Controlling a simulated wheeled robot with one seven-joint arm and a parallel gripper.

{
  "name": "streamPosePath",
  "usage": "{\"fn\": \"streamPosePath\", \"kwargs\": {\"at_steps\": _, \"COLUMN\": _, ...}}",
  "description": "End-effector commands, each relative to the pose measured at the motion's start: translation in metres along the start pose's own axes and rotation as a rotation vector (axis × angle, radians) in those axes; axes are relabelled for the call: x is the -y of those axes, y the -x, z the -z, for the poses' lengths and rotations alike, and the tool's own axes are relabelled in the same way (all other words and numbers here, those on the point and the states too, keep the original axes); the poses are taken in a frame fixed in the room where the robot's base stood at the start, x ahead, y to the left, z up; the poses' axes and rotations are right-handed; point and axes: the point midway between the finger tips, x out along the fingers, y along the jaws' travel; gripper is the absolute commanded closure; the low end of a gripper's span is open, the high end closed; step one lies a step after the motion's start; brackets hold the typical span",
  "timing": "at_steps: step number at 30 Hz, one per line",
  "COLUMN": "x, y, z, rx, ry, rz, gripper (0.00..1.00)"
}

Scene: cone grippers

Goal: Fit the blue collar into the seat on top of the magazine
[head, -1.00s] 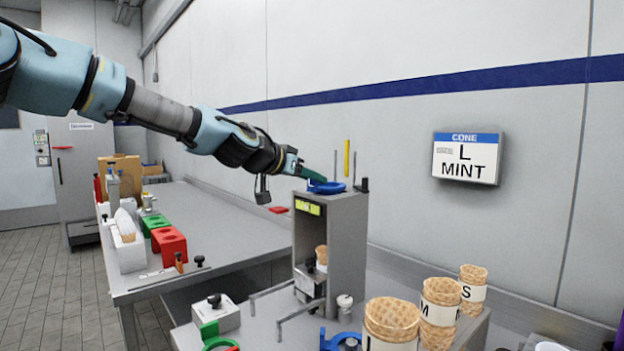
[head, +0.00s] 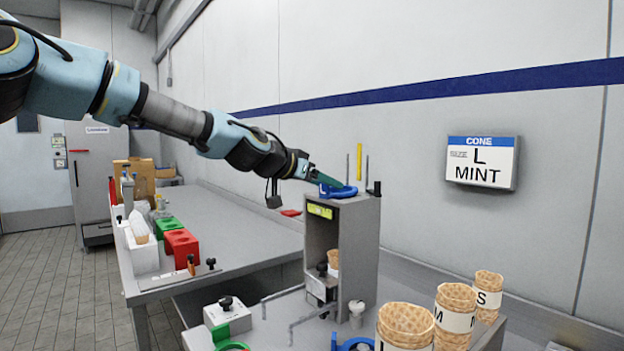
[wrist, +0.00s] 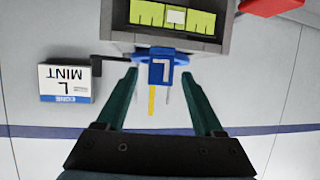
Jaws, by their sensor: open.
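The grey magazine (head: 357,245) stands upright with a yellow-green label on its front. The blue collar (head: 338,191) rests on its top; whether it sits fully in the seat I cannot tell. In the wrist view the collar (wrist: 158,70) shows a blue block with a white mark, in front of the magazine's top edge. My gripper (head: 322,179) is at the collar with its dark green fingers. In the wrist view my gripper (wrist: 163,82) is open, one finger on each side of the collar, with gaps visible near the block.
Thin rods and a yellow strip (head: 359,162) rise behind the magazine's top. Waffle cones (head: 405,322) stand at front right. Another blue ring (head: 356,344) and a green ring (head: 232,346) lie below. A wall sign (head: 482,160) reads L MINT.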

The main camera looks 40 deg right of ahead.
Motion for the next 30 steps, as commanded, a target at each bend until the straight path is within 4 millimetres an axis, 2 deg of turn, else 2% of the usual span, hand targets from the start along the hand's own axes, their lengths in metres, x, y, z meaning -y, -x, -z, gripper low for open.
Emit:
{"fn": "streamPosePath", "kwargs": {"at_steps": 17, "x": 0.003, "y": 0.077, "z": -0.003, "rx": 0.0, "ry": 0.001, "rz": 0.006, "gripper": 0.31}}
{"fn": "streamPosePath", "kwargs": {"at_steps": 18, "x": 0.001, "y": 0.082, "z": 0.002, "rx": 0.002, "ry": 0.002, "rz": 0.002, "gripper": 0.31}}
{"fn": "streamPosePath", "kwargs": {"at_steps": 30, "x": 0.0, "y": 0.101, "z": 0.003, "rx": 0.001, "ry": 0.002, "rz": -0.001, "gripper": 0.31}}
